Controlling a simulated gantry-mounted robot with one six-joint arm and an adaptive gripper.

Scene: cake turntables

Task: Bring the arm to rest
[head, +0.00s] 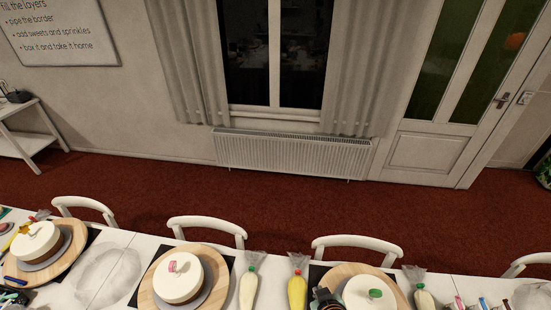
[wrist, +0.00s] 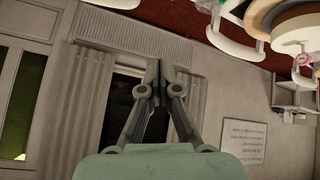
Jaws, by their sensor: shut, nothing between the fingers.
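My gripper (wrist: 154,68) shows in the middle of the wrist view. Its two fingers are together with nothing between them, and it is apart from any object. The wrist view is turned over, with the wall and window behind the fingers. In the head view, a dark part at the front edge beside the right cake may be part of my arm, but I cannot tell.
A white table (head: 118,238) runs along the front with several cakes on wooden turntables (head: 147,290) and piping bags (head: 249,287). White chairs (head: 207,226) stand behind it. The red floor (head: 300,205) beyond is clear up to the radiator (head: 290,155).

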